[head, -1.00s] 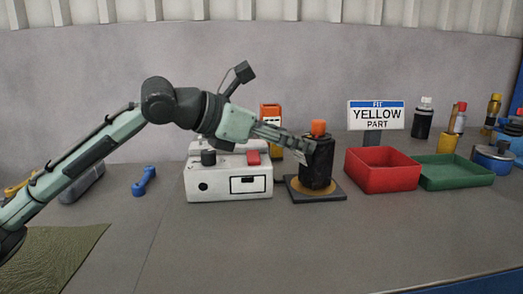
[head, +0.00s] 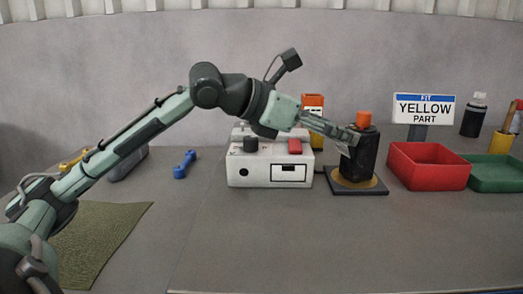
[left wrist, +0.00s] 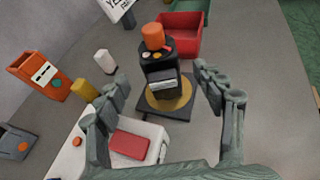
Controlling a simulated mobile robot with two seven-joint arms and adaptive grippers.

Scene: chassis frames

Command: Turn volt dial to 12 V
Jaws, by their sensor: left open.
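A white box (head: 262,177) stands on the bench. It carries a round black dial (head: 250,144) at its top left and a red block (head: 295,146) at its top right. I cannot read any volt marks. In the left wrist view the red block (left wrist: 129,145) shows, but the dial does not. My left gripper (head: 352,140) is right of the box, close to a black upright device (head: 364,157) with an orange cap. It also shows in the left wrist view (left wrist: 165,88), its fingers spread with nothing between the tips. My right gripper is not in view.
The black device stands on a dark plate (head: 376,191) with a yellow disc. A red tray (head: 428,178), green tray (head: 492,183) and "Fit yellow part" sign (head: 423,107) are to the right. An orange box (head: 313,105) stands behind.

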